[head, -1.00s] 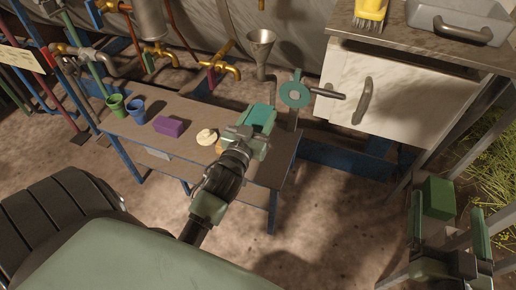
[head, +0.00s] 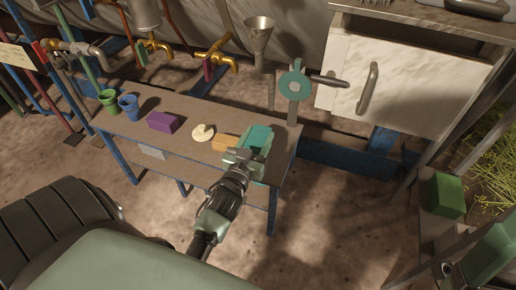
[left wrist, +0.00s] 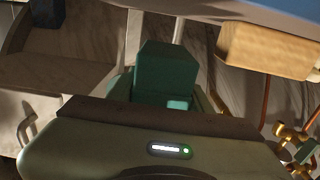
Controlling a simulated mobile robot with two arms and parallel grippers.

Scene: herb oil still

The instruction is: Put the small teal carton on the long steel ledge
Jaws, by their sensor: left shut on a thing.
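The small teal carton (head: 260,138) is between the fingers of my left gripper (head: 246,156), over the right end of the low bench. In the left wrist view the carton (left wrist: 166,72) sits in the middle, with its lower part hidden by the gripper body. I cannot tell whether it touches the bench. My right gripper (head: 492,252) is partly cut off at the lower right corner, and its jaw gap does not show. I cannot tell for sure which surface is the long steel ledge.
On the bench (head: 190,113) stand a green cup (head: 108,103), a blue cup (head: 129,108), a purple block (head: 163,122), a cream round piece (head: 203,133) and an orange block (head: 226,142). A funnel (head: 259,32) and teal valve ring (head: 294,86) rise behind. A green box (head: 442,196) sits right.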

